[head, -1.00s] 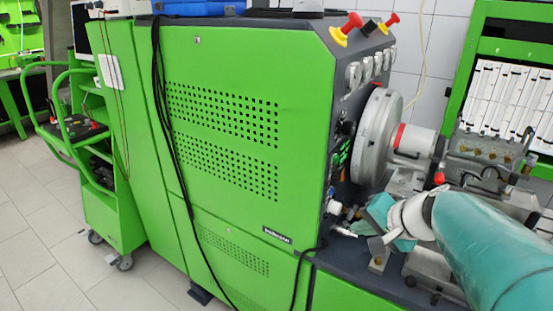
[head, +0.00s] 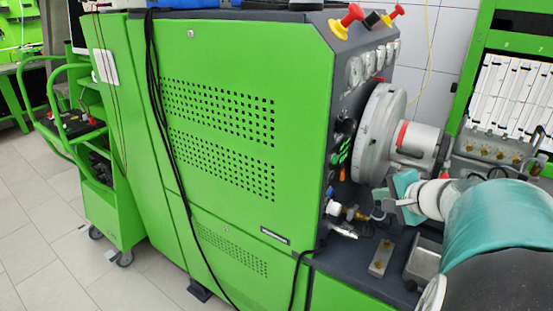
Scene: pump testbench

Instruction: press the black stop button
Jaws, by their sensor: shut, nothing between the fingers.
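A small black knob-like top (head: 372,19), which may be the black stop button, sits on the upper edge of the green test bench (head: 220,150). It stands between two red mushroom knobs on yellow collars, one on its left (head: 347,17) and one on its right (head: 391,13). My gripper (head: 383,207) is shut, with nothing seen in it. It is well below the black top, in front of the bench's dark side panel and below the large grey disc (head: 378,135). My wrist partly hides the fingers, and their exact tips are hard to make out.
Gauges (head: 366,68) line the panel above the disc, with black and green knobs (head: 340,140) beside it. A brass fitting (head: 352,213) juts out near my gripper. A metal block (head: 381,258) stands on the bed. Black cables hang down the green front.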

